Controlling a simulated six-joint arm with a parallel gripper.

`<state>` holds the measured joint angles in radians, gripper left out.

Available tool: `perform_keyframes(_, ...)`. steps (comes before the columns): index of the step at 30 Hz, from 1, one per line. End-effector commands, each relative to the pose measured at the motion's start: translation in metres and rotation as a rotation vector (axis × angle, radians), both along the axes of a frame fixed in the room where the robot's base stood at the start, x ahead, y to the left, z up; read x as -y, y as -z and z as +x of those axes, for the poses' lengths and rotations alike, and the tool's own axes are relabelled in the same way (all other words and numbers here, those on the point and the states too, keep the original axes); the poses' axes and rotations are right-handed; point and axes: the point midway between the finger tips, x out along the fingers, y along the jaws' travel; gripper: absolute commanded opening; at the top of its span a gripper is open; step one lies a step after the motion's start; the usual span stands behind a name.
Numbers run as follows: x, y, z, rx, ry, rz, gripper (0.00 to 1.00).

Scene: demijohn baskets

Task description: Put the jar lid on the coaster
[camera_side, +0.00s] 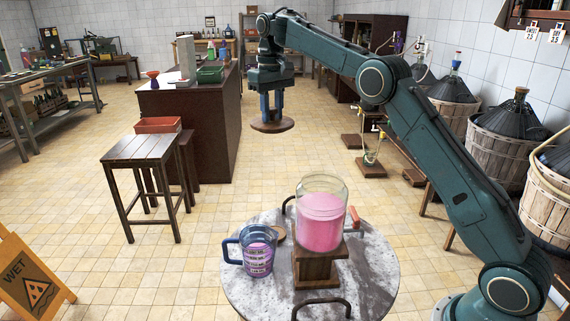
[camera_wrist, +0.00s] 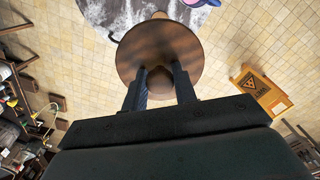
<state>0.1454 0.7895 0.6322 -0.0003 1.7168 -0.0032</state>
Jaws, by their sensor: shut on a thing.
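The jar lid (camera_side: 272,126) is a round brown wooden disc. My gripper (camera_side: 271,113) is shut on it from above and holds it roughly level in the air, up and to the left of the glass jar in the side view. In the wrist view the lid (camera_wrist: 158,45) lies at the ends of my two fingers (camera_wrist: 161,78).
The round grey table (camera_side: 372,275) carries an open glass jar (camera_side: 321,222) of pink contents on a wooden stand (camera_side: 318,268), and a blue-handled mug (camera_side: 257,252). Dark curved handles rise at its edges. A wooden stool (camera_side: 145,152) and a wet-floor sign (camera_side: 32,280) stand left.

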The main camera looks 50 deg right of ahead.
Motion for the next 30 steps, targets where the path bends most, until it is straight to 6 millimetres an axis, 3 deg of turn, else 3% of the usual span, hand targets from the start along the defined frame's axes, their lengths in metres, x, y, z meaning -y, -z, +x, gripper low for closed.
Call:
perform_keyframes(14, 0.0, 0.027, -0.001, -0.002, 0.0, 0.0, 0.05)
perform_keyframes(20, 0.0, 0.059, -0.002, -0.004, 0.0, 0.001, 0.05)
perform_keyframes(26, 0.0, 0.118, -0.002, -0.007, 0.0, 0.001, 0.05)
perform_keyframes(30, 0.0, 0.168, -0.002, -0.008, 0.0, 0.001, 0.05)
